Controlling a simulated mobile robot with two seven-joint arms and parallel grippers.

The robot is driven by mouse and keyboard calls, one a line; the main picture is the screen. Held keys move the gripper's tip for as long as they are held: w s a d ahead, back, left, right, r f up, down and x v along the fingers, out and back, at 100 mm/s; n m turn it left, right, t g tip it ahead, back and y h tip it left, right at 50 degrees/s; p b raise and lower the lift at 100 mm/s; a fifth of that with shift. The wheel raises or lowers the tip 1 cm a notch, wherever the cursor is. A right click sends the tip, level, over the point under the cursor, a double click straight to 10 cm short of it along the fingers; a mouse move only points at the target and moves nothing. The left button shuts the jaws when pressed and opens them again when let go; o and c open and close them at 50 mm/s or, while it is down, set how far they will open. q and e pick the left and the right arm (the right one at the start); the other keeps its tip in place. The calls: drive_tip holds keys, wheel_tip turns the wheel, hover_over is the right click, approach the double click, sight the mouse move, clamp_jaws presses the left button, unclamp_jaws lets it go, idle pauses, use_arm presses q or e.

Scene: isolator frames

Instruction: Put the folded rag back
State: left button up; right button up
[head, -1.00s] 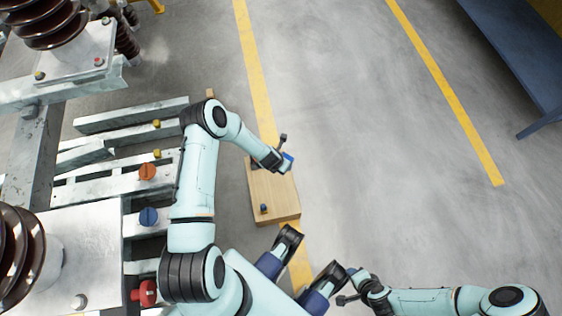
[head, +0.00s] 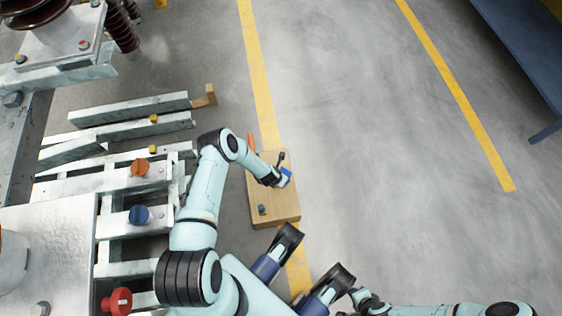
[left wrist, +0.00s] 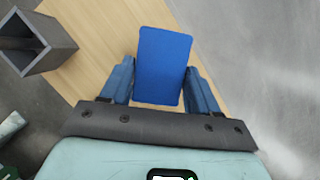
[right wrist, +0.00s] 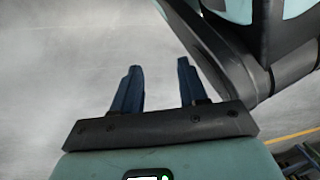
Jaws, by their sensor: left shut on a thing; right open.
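The folded rag (left wrist: 163,65) is a flat blue rectangle. In the left wrist view it sits between the two fingers of my left gripper (left wrist: 162,88), which is shut on it. In the head view the blue rag (head: 286,173) shows at the tip of my left gripper (head: 284,178), over the wooden board (head: 282,212). Whether the rag touches the board cannot be told. My right gripper (right wrist: 158,85) is open and empty over bare floor in the right wrist view.
A grey open square holder (left wrist: 35,42) is at the board's left in the left wrist view. A small dark blue knob (head: 262,209) is on the board. The metal frame (head: 130,106) with coloured knobs stands at left. Open floor (head: 390,150) lies to the right.

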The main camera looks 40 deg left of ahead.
use_arm(q)
drive_tip(key=shift+f+b, duration=0.45)
drive_tip(key=shift+f, duration=1)
use_arm(e)
drive_tip(key=shift+s+d+f+g, duration=0.1)
drive_tip(key=shift+s+f+g, duration=0.25)
drive_tip(key=shift+s, duration=0.3)
drive_tip(key=shift+s+f+g, duration=0.15)
drive_tip(key=shift+s+f, duration=0.3)
drive_tip(key=shift+s, duration=0.2)
use_arm(q)
drive_tip(key=shift+f, duration=0.15)
drive_tip(key=o, duration=1)
use_arm(e)
drive_tip(key=shift+s+f, duration=0.1)
drive_tip(key=shift+s, duration=0.05)
use_arm(q)
drive_tip(key=p+v, duration=0.5)
drive_tip(key=v, duration=0.7)
use_arm(e)
drive_tip(key=w+a+r+t, duration=0.2)
drive_tip(key=w+r+t, duration=0.1)
drive_tip(key=w+r, duration=0.4)
drive_tip(key=shift+w+r+n, duration=0.3)
drive_tip(key=shift+w+r, duration=0.1)
drive_tip(key=shift+r, duration=0.3)
